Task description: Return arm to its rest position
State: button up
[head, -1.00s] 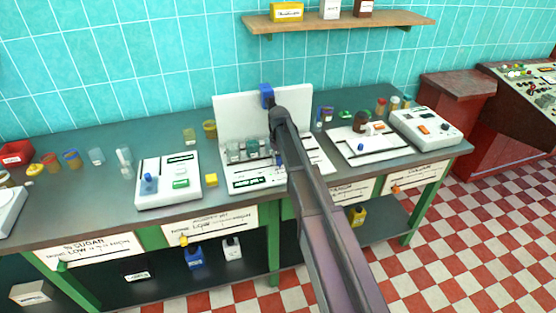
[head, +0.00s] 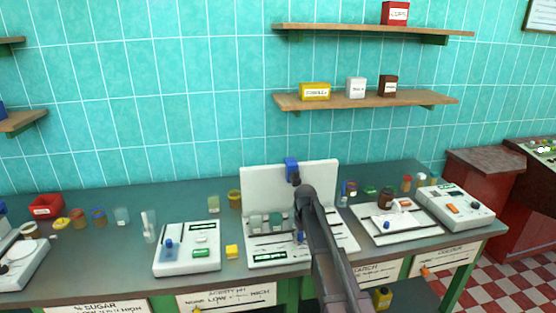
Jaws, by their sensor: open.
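My dark arm (head: 335,258) reaches up from the bottom of the head view, right of the middle. Its far visible end is a rounded joint in front of a white instrument with an upright back panel (head: 262,190). I cannot make out my gripper's fingers; the arm hides what lies behind that joint. A blue block (head: 292,168) shows against the panel's top edge, with a small dark part below it. Whether that dark part belongs to my arm or the instrument is unclear.
The long grey bench (head: 120,250) holds a white device (head: 188,250) on the left, a tray (head: 405,232) and another white device (head: 455,207) on the right, and several small jars. A wooden shelf (head: 430,97) with boxes hangs above. The wall between is clear.

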jog(key=s+d+m, duration=0.1)
jog(key=s+d, duration=0.1)
jog(key=s, duration=1.1)
jog(key=s+d+m, duration=0.2)
jog(key=s, duration=1.2)
jog(key=shift+d+r+p, duration=0.4)
